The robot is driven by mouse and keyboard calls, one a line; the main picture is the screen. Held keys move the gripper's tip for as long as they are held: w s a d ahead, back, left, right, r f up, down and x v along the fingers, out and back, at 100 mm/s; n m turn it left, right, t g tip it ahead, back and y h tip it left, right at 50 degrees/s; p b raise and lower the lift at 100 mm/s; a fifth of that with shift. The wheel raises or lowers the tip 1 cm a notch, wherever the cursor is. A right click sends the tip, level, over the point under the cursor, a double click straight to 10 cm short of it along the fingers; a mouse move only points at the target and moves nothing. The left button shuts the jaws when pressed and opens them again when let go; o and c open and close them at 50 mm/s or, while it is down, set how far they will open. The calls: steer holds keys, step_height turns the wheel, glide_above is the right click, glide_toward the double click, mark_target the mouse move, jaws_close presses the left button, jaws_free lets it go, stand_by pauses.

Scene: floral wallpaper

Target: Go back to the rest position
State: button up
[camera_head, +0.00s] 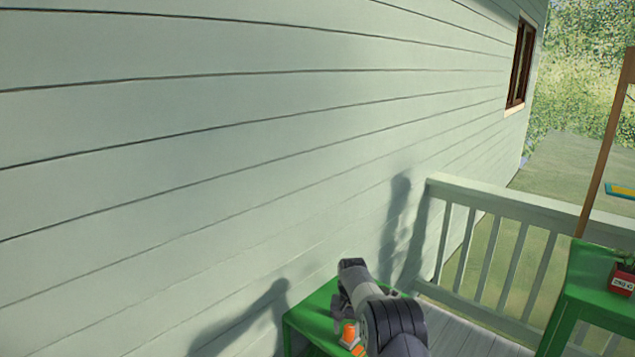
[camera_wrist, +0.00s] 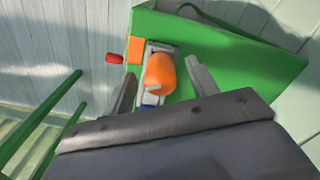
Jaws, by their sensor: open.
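My gripper (camera_head: 340,304) is over the green table (camera_head: 306,322) beside the wall in the head view. In the wrist view my gripper (camera_wrist: 161,66) is open, with one grey finger on each side of a rounded orange object (camera_wrist: 160,73). The orange object appears to sit on or in a small grey holder; I cannot tell whether a finger touches it. It also shows in the head view (camera_head: 349,331), beside my arm. My arm hides much of the tabletop there.
An orange block (camera_wrist: 134,50) and a small red object (camera_wrist: 113,58) lie close by. A blue bit (camera_wrist: 150,100) shows below the orange object. The siding wall (camera_head: 200,150) stands behind the table. A railing (camera_head: 530,213) and second green table (camera_head: 600,278) are right.

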steer(key=shift+r+p, duration=0.2)
steer(key=shift+p, duration=0.15)
steer(key=shift+f, duration=0.15)
steer(key=shift+f+b, duration=0.2)
steer(key=shift+b, duration=0.1)
step_height(320, 180, up, 11)
steer(key=b, duration=0.1)
step_height(320, 180, down, 11)
steer(key=shift+r+p, duration=0.1)
steer(key=shift+p, duration=0.4)
step_height(320, 180, up, 3)
steer(key=p, duration=0.3)
steer(key=shift+r, duration=0.1)
steer(key=shift+p, duration=0.8)
steer(key=shift+r+p, duration=1.35)
steer(key=shift+r, duration=0.1)
